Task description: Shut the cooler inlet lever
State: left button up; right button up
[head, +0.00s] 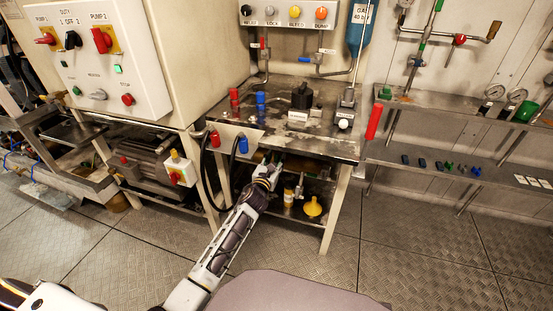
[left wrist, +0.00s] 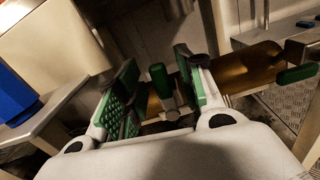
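In the left wrist view a green lever handle (left wrist: 158,76) on a short metal stem stands between the fingers of my left gripper (left wrist: 152,88). The handle looks nearer the right finger; I cannot tell whether it touches. The fingers, with green pads, are spread apart. Behind them lies a brass-coloured cylinder (left wrist: 245,70), which looks like the cooler. A second green handle (left wrist: 297,73) is at its right end. No label shows which lever is the inlet. In the head view my left gripper (head: 272,168) reaches under the bench top, and the levers are not clear there. My right gripper is not in view.
The metal bench top (head: 275,125) overhangs my left gripper. Black hoses with red and blue couplings (head: 243,144) hang just left of it. A yellow funnel (head: 313,206) stands on the lower shelf to the right. Bench legs (head: 335,210) frame the space. The floor at right is clear.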

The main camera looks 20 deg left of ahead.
pick_arm(q)
jog(key=shift+w, duration=0.75)
jog(key=shift+c, duration=0.5)
grip_shut()
